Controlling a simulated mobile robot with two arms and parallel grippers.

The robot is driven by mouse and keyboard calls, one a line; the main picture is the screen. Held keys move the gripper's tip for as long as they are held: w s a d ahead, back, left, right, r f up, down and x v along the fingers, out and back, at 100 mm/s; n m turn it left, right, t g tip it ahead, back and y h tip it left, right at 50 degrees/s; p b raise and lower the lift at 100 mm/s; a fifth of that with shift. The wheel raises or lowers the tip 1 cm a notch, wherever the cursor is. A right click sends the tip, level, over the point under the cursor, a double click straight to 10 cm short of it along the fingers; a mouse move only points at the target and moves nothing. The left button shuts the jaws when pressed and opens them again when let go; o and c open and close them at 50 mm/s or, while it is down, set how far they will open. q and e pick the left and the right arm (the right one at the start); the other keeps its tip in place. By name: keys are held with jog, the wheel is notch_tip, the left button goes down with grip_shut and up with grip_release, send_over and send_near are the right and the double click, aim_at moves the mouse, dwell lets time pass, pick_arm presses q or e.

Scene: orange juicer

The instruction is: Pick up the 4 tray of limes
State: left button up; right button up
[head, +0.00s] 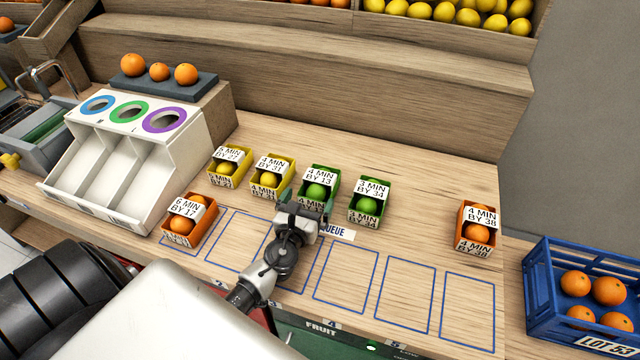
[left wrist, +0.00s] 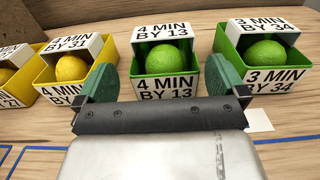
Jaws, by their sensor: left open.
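The green tray of limes (head: 317,198) labelled "4 MIN BY 13" stands upright on the wooden counter, with a green lime (left wrist: 166,60) showing in it. My left gripper (head: 306,207) is open at its near side. In the left wrist view the tray (left wrist: 167,88) appears between the two green fingers (left wrist: 163,82), one at each side. I cannot tell whether they touch it. A second green tray of limes (head: 366,208), labelled "3 MIN BY 34", stands just right of it and also shows in the left wrist view (left wrist: 264,72). My right gripper is not in view.
Yellow trays (head: 268,182) (head: 227,174) stand close on the left. Orange trays stand at front left (head: 186,229) and far right (head: 475,237). Blue outlined slots (head: 404,293) at the front right are empty. A blue crate (head: 545,299) holds oranges at right.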

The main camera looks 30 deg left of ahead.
aim_at(316, 188)
pick_arm(q)
jog(key=x, duration=0.4)
jog(key=shift+w+d+f, duration=0.1)
jog(key=shift+w, duration=0.35)
jog(key=c, duration=0.8)
